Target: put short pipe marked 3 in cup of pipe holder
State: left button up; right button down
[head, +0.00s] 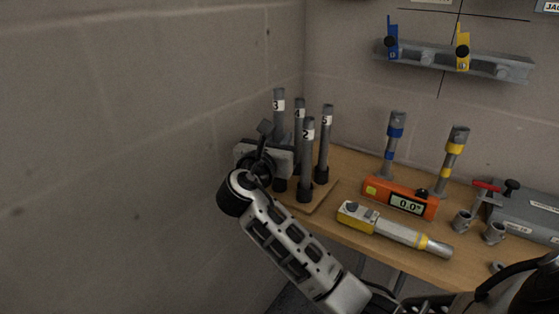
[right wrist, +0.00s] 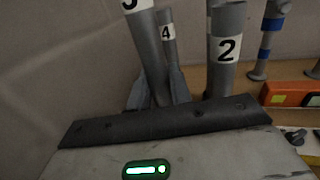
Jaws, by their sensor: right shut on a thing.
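The grey pipe marked 3 (head: 279,118) stands near upright at the back left of the pipe holder. My right gripper (head: 277,146) is shut on it; its body hides the pipe's lower part. In the right wrist view pipe 3 (right wrist: 149,50) rises between the fingers, leaning a little in the picture. The pipe holder is a wooden board (head: 318,198) with black cups. A cup (head: 280,185) shows just below the gripper; I cannot tell whether pipe 3's foot is in a cup. Pipes marked 4 (head: 299,125), 2 (head: 308,155) and 5 (head: 326,140) stand close by.
A block wall (head: 130,150) is close on the left. On the wooden table are an orange level (head: 400,198), a yellow-grey tool (head: 395,230), blue-banded (head: 394,140) and yellow-banded (head: 453,155) posts, and small grey fittings (head: 462,221). A rail (head: 490,67) hangs at the back.

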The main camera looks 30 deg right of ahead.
jog(key=shift+w+d+f, duration=0.3)
jog(key=shift+w+f, duration=0.1)
jog(key=shift+f, duration=0.15)
jog(key=f, duration=0.2)
jog(key=f+b, duration=0.1)
jog(key=f, duration=0.1)
jog(key=shift+w+d, duration=0.25)
jog(key=shift+w, duration=0.05)
pick_arm(q)
jog(key=shift+f, duration=0.1)
pick_arm(e)
jog(key=shift+r, duration=0.1)
jog(key=c, duration=1.3)
grip_release()
